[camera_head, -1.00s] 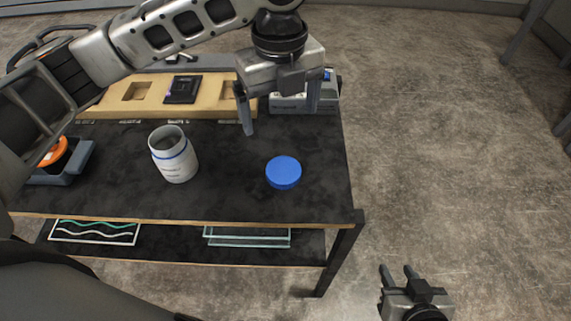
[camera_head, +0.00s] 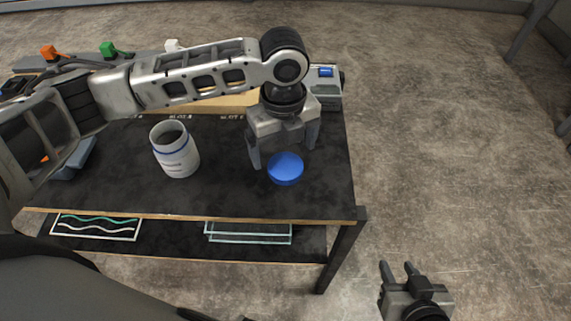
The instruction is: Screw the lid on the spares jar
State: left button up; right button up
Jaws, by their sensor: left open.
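The spares jar (camera_head: 178,158) is white with a blue ring and stands upright and open-topped on the dark table. The blue lid (camera_head: 286,169) lies flat on the table to the right of the jar, near the table's right side. My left gripper (camera_head: 284,160) is open and empty, pointing down just behind and above the lid. Its fingers stand apart on either side; I cannot tell whether they are lower than the lid's top. My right gripper (camera_head: 397,268) is off the table at the lower right, with its two fingers apart and nothing between them.
A grey device (camera_head: 328,88) with a blue screen stands at the table's back right. A wooden board (camera_head: 222,104) behind the jar is mostly hidden by my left arm. Orange (camera_head: 48,52) and green (camera_head: 107,48) clips show at the back left. Panels (camera_head: 250,232) lie on the lower shelf.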

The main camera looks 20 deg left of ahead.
aim_at(286, 167)
pick_arm(q)
jog(key=shift+w+d+f, duration=0.15)
jog(key=shift+f, duration=2.45)
jog(key=c, duration=1)
